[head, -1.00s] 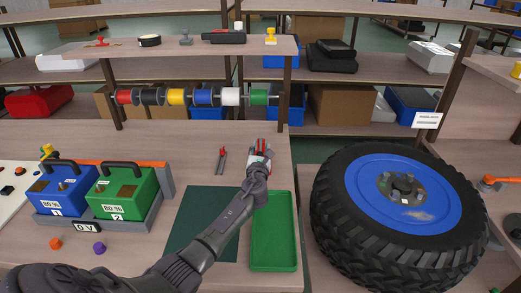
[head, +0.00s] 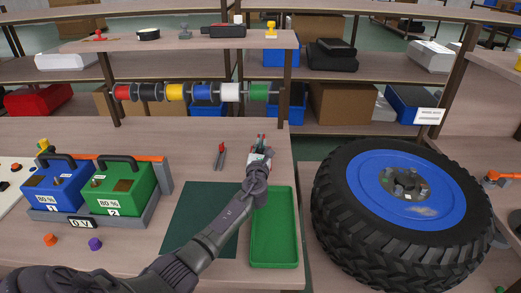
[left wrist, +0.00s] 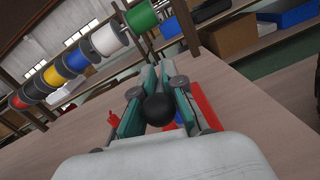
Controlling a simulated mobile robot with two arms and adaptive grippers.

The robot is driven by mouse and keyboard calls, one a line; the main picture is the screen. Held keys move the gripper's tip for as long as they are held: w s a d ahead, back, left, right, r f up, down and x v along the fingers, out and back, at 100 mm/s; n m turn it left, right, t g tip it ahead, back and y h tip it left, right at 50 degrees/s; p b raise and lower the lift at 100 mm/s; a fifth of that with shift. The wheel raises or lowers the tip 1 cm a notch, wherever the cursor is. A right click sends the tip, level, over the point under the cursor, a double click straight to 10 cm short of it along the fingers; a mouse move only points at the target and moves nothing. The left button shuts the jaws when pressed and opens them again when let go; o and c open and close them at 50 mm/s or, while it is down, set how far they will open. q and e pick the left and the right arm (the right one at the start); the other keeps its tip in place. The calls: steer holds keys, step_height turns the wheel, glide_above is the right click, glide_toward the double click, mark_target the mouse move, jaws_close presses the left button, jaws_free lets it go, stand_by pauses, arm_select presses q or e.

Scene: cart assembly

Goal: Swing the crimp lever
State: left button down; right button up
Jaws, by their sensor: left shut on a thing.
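My left gripper (head: 261,148) is at the back right of the workbench, just beyond the green tray. In the left wrist view its two fingers (left wrist: 158,100) are closed around a black ball knob (left wrist: 158,109), which looks like the end of the crimp lever. A red part (left wrist: 206,108) and a bit of blue show just behind and below the knob. The rest of the crimp tool is hidden by the gripper in both views. My right gripper is not in view.
Red-handled pliers (head: 219,156) lie left of the gripper. A dark green mat (head: 195,215) and a green tray (head: 274,262) lie in front. Batteries (head: 125,188) stand at left, wire spools (head: 203,93) hang behind, and a big wheel (head: 335,215) is at right.

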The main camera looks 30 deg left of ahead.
arm_select(q)
steer(key=c, duration=1.2)
jaws_free()
steer(key=shift+c, duration=0.2)
steer(key=v, duration=1.2)
steer(key=shift+s, duration=0.1)
